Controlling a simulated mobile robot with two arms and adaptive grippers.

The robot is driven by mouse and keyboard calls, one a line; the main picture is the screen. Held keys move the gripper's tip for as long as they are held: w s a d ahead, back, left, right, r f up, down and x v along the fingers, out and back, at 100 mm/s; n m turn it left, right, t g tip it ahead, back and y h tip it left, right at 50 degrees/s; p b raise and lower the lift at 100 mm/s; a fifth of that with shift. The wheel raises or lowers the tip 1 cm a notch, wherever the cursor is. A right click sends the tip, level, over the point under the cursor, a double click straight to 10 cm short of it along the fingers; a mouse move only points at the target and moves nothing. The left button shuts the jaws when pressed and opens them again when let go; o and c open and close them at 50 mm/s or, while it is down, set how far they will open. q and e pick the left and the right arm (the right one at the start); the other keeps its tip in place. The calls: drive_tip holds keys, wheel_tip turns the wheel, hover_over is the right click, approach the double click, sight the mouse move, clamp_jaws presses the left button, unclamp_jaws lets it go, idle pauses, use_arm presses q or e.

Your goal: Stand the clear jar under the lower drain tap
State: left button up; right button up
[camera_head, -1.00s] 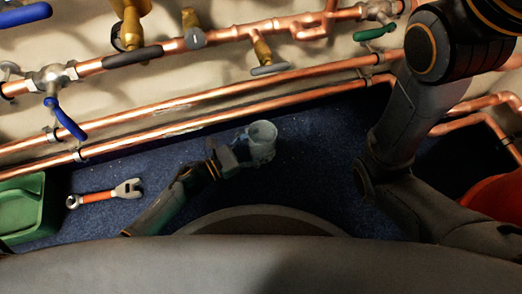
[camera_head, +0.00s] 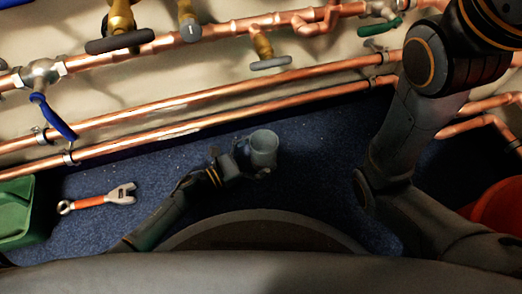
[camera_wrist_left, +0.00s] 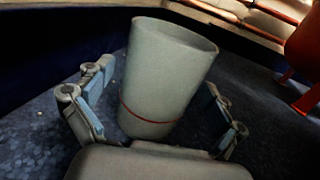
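The clear jar (camera_head: 264,149) stands on the blue floor near the middle of the head view. In the left wrist view the jar (camera_wrist_left: 162,75) is large, looks tilted and has a red line around its lower part. My left gripper (camera_head: 250,162) is at the jar's left side. In the wrist view its fingers lie on either side of the jar, with visible gaps, so it looks open around it. A brass tap with a grey handle (camera_head: 270,63) hangs from the copper pipe behind the jar; I cannot tell whether it is the lower drain tap. My right gripper is hidden.
Copper pipes (camera_head: 200,125) run low along the wall behind the jar. An orange-handled wrench (camera_head: 97,199) and a green bin (camera_head: 15,212) lie to the left. A red container (camera_head: 500,205) is at the right. Blue floor around the jar is clear.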

use_arm(q)
drive_tip(key=shift+r, duration=0.1)
drive_tip(key=p+v, duration=0.4)
drive_tip(key=v, duration=0.7)
drive_tip(key=shift+s+a+p, duration=0.1)
drive_tip(key=shift+a+p, duration=0.05)
drive_tip(key=shift+p, duration=0.15)
drive_tip(key=shift+s+a, duration=0.2)
drive_tip(key=shift+a, duration=0.1)
